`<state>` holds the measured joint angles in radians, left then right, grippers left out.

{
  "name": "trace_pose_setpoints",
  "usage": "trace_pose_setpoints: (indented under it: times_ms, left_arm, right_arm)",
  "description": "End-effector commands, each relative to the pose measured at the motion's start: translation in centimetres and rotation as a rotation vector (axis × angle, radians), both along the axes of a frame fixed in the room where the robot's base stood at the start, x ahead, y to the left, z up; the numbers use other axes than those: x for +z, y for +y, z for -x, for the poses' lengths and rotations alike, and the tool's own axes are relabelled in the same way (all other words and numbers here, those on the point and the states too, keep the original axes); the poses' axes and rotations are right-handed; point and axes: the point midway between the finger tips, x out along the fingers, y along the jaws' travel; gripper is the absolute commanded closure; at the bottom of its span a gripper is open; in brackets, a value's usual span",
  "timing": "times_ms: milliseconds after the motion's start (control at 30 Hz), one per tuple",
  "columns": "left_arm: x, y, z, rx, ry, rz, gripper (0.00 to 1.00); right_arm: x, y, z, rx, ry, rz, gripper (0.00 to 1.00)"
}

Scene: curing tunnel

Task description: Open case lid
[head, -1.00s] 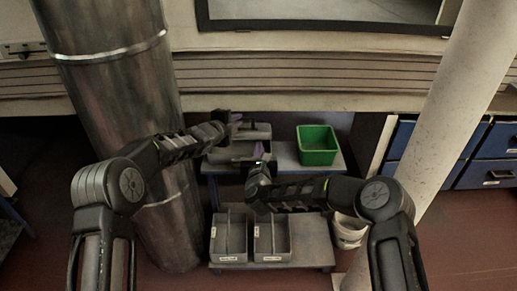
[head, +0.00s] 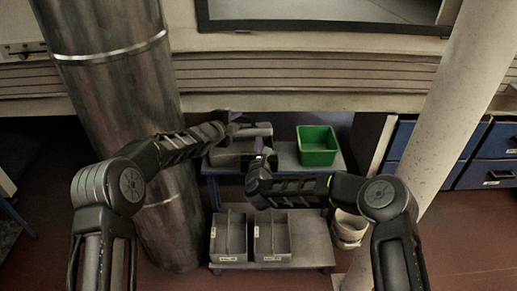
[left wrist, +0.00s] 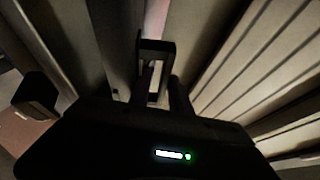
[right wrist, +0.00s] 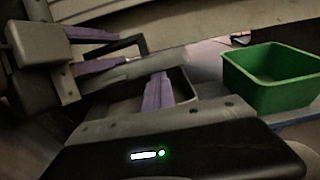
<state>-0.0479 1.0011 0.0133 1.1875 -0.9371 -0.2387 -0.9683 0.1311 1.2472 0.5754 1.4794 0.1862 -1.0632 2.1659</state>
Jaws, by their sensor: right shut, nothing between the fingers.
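The grey case (head: 228,160) stands on the left part of the blue-edged bench. Its grey lid (right wrist: 150,68) looks tilted up over the case in the right wrist view, with a dark gap below; how far is unclear. A black loop handle (left wrist: 155,47) is on it. My left gripper (head: 238,124) is at the handle, its purple fingers (right wrist: 112,50) apart, with the handle by their tips; I cannot tell whether they touch it. My right gripper (head: 262,154) is lower, in front of the case, its purple fingers (right wrist: 156,92) shut and empty, pointing towards the gap.
A green bin (head: 317,146) stands right of the case on the bench (head: 285,158). Two grey divided trays (head: 230,243) sit on a lower shelf in front. A white bucket (head: 348,230) is at right. A metal column (head: 125,90) and a pale pipe (head: 450,110) flank the area.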

Motion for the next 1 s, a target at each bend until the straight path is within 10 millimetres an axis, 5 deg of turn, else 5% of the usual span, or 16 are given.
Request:
trace_pose_setpoints:
  times_ms: [167, 467, 1000]
  left_arm:
    - [0.3, -0.1, 0.1, -0.001, 0.004, 0.001, 0.69]
    - [5.3, 0.2, -0.1, 0.002, -0.003, 0.002, 0.69]
    - [9.6, 0.0, 0.0, 0.001, 0.001, 0.002, 0.69]
  right_arm:
    - [0.3, 0.2, 0.0, 0.003, -0.005, 0.000, 1.00]
    - [0.1, 0.2, 0.0, 0.003, -0.001, 0.000, 1.00]
    - [-0.1, 0.1, 0.1, 0.003, 0.001, 0.000, 1.00]
